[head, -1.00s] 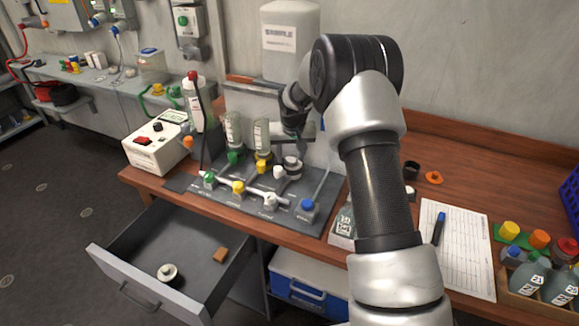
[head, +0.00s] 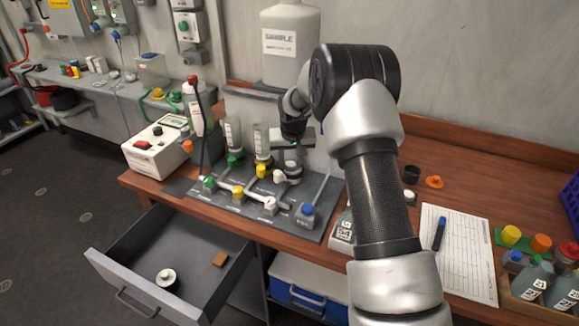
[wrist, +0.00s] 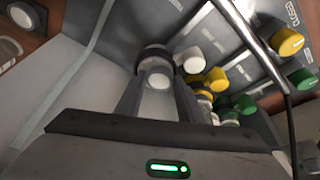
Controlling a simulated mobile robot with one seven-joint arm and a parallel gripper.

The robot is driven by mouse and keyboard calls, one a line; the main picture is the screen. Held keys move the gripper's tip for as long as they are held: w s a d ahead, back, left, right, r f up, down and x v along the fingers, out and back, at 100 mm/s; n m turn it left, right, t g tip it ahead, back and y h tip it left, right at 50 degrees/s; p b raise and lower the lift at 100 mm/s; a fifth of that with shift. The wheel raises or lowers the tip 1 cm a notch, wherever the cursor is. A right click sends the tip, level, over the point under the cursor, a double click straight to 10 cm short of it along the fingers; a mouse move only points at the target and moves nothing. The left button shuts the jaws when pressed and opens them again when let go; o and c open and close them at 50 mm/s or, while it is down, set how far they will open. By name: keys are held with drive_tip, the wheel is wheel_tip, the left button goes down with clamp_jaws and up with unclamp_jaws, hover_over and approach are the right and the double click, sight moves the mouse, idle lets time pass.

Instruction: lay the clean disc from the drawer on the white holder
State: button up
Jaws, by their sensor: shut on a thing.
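My gripper (head: 292,152) is low over the grey valve board (head: 312,233), beside a pale, dark-banded round fitting (head: 292,172). In the wrist view its fingers (wrist: 156,62) are shut around a round piece with a dark rim and a pale face (wrist: 158,80). I cannot tell whether this piece is free or still seated on the board. The open drawer (head: 128,291) holds a white round piece with a small knob (head: 166,277) and a brown block (head: 220,258). I cannot make out a separate clean disc. Which part is the white holder is unclear.
Green, yellow, white and blue (head: 307,209) knobs stand close together on the board. Two clear vials (head: 261,141) and a bottle with a red top (head: 196,105) stand left of my gripper. A paper sheet (head: 455,260) and small bottles (head: 530,278) lie to the right.

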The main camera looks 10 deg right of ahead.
sight(290, 162)
drive_tip(key=shift+r, duration=0.1)
drive_tip(key=shift+r+p, duration=0.6)
drive_tip(key=shift+r, duration=0.85)
drive_tip(key=shift+f+h+b, duration=0.4)
drive_tip(key=shift+f+b, duration=0.35)
drive_tip(key=shift+f, duration=0.05)
drive_tip(key=shift+d+f+h+b, duration=0.25)
drive_tip(key=shift+f+h+b, duration=0.15)
drive_tip(key=shift+b, duration=0.05)
